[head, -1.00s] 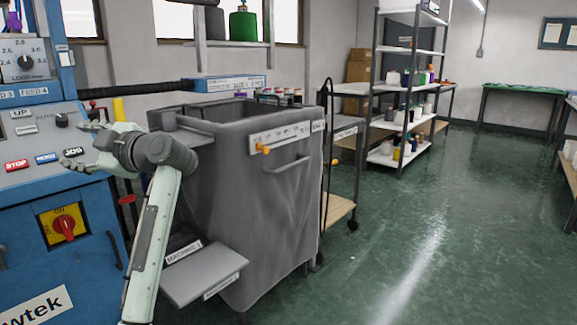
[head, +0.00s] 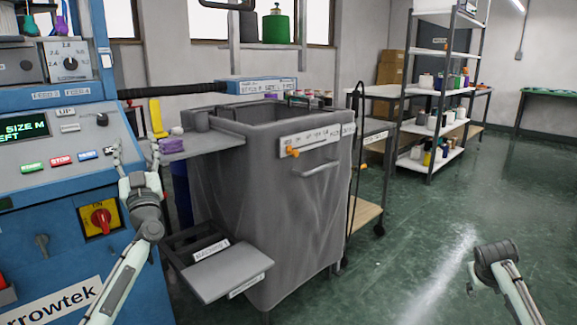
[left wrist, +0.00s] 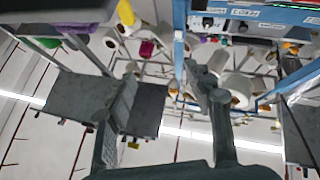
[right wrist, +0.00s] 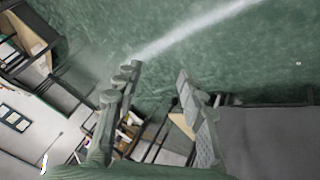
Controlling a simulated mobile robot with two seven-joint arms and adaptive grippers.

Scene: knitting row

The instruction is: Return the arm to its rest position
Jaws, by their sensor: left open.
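My left gripper (head: 134,150) points upward in the head view, in front of the right edge of the blue machine's control panel (head: 50,160). Its fingers are apart and nothing shows between them, also in the left wrist view (left wrist: 165,80). Whether a fingertip touches the panel cannot be told. My right gripper (head: 471,277) is at the lower right, over the green floor. In the right wrist view its fingers (right wrist: 158,72) are spread, with nothing between them.
A grey bin (head: 270,190) stands right of the machine, with a grey shelf (head: 205,143) holding a purple item (head: 171,145) and a lower flap (head: 230,277). A shelving rack (head: 435,90) stands further back. The floor (head: 420,240) right of the bin is clear.

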